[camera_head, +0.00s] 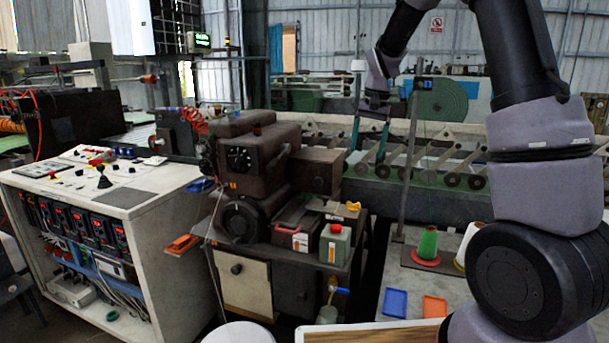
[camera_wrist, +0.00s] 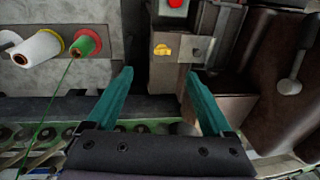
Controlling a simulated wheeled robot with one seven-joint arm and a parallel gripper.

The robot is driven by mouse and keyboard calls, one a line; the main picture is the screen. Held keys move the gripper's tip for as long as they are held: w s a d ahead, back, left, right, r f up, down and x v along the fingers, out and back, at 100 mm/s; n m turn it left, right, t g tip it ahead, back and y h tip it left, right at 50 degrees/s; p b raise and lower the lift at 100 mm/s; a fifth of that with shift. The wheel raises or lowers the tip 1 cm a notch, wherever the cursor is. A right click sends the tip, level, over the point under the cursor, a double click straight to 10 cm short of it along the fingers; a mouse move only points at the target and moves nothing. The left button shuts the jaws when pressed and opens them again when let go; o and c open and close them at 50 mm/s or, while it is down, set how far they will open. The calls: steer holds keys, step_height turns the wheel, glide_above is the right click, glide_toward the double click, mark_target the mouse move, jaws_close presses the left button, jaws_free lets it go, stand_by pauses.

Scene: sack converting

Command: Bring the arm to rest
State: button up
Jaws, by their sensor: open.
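My arm comes in from the right of the head view, rises out of the top of the picture and comes down again near the middle. At its end my gripper (camera_head: 367,154) hangs with its teal fingers pointing down, in front of the long roller machine. In the wrist view my gripper (camera_wrist: 159,73) has its two fingers wide apart. Nothing is between them. Beyond the fingers lie a dark gap and a brown machine top with a small yellow object (camera_wrist: 162,50). The fingers appear clear of everything.
A brown machine (camera_head: 250,160) stands left of my gripper, with a green container (camera_head: 335,243) on its lower shelf. A green thread cone (camera_head: 428,243) and blue (camera_head: 394,303) and orange (camera_head: 434,307) trays sit on a grey surface. A thin upright pole (camera_head: 408,160) stands just right of my gripper.

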steer(key=s+d+r+t+y, duration=0.1)
steer(key=s+d+r+t, duration=0.2)
steer(key=s+r, duration=1)
steer(key=s+t, duration=0.3)
steer(key=s, duration=1.3)
steer(key=shift+d+n, duration=0.2)
steer(key=shift+n, duration=0.1)
steer(key=shift+s+r, duration=0.1)
